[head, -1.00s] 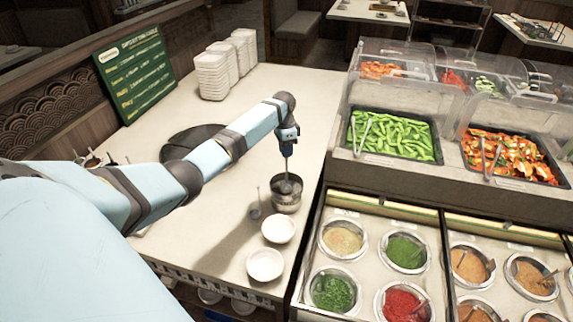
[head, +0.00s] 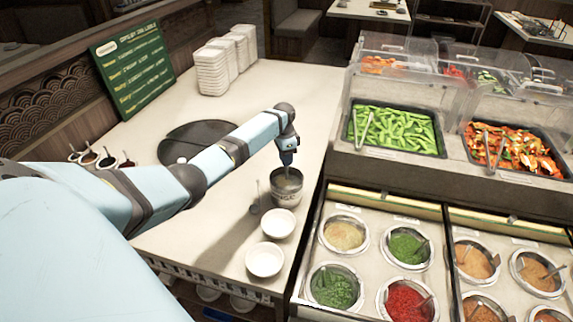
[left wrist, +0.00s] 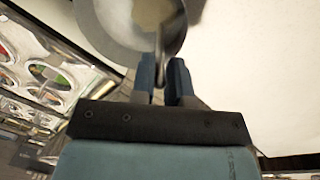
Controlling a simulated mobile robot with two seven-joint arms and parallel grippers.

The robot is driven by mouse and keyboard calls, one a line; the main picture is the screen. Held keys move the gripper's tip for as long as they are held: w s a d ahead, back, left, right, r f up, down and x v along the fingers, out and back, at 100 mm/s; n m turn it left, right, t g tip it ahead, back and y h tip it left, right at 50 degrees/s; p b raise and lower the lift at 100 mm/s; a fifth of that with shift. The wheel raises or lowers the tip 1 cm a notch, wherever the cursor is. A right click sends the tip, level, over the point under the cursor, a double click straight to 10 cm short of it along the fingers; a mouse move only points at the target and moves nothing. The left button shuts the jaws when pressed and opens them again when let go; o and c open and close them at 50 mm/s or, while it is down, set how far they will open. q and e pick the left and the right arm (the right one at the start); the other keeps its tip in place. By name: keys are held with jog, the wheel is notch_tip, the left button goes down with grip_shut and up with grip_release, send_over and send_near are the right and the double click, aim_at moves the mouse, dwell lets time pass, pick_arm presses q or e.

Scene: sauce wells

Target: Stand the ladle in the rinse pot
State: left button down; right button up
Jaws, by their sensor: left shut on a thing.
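My left gripper (head: 287,158) is directly above the metal rinse pot (head: 286,197) on the pale counter. It is shut on the ladle's thin handle (left wrist: 160,52), which shows between the fingers in the left wrist view. The ladle hangs about upright, and its lower end is down inside the pot, hidden by the pot wall and the gripper. In the left wrist view the pot's grey wall (left wrist: 105,22) surrounds the lower handle, with pale tan contents inside. My right gripper is not in view.
Two white bowls (head: 278,223) (head: 264,259) stand in front of the pot. A small dark holder with a thin upright stalk (head: 256,197) is left of it. The sauce wells (head: 343,233) are to the right.

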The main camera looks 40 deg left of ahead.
pick_arm(q)
jog(key=shift+f, duration=0.2)
dwell(0.6)
jog(key=shift+c, duration=2)
grip_release()
notch_tip(320, 180, up, 4)
jog(key=p, duration=0.4)
jog(key=shift+r+p, duration=0.25)
jog(key=shift+p, duration=0.1)
jog(key=shift+r, duration=2.25)
jog(key=shift+s+f, duration=0.1)
